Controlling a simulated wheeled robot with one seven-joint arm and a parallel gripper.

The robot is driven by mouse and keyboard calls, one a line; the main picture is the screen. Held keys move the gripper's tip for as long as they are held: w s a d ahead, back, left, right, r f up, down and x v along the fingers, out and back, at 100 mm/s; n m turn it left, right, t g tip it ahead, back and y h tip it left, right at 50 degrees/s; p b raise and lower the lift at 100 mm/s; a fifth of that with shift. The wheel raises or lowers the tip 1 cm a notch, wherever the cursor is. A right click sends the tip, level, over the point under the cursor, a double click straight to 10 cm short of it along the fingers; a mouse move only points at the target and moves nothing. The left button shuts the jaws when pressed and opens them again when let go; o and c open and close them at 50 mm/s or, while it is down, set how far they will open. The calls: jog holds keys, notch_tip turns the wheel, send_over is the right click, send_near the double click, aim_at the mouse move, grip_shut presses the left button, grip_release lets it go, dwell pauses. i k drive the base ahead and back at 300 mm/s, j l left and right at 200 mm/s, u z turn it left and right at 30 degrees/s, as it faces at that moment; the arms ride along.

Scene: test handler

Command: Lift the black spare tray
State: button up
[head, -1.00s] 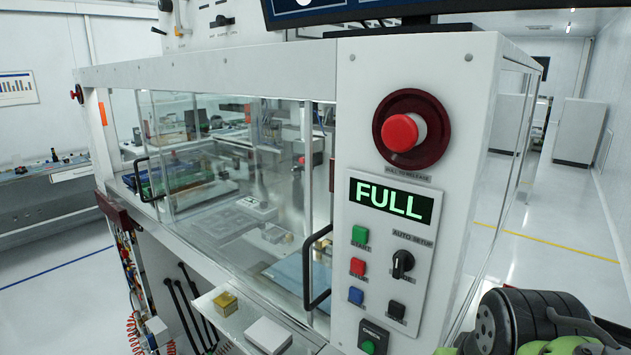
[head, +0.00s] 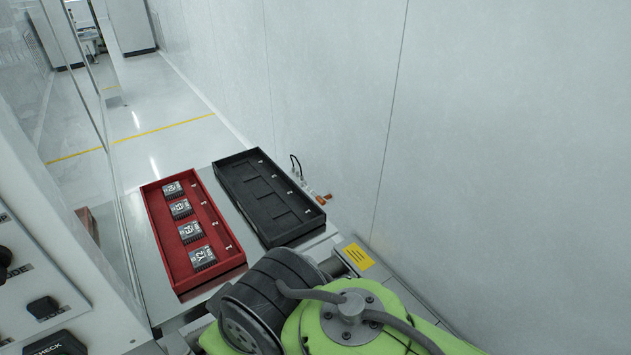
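My green and black arm shows at the lower right, in front of the trays' near ends. My gripper is not in this view, so its state is hidden.
The white machine panel (head: 40,250) with buttons and its glass side stand at the left. The wall (head: 480,150) rises close on the right. A small orange-and-white fitting with a cable (head: 318,197) sits beside the black tray. Clear floor lies beyond the trays.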

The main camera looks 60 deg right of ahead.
aim_at(279, 211)
jog(key=z, duration=1.2)
jog(key=l+u, duration=0.2)
jog(key=j, duration=0.1)
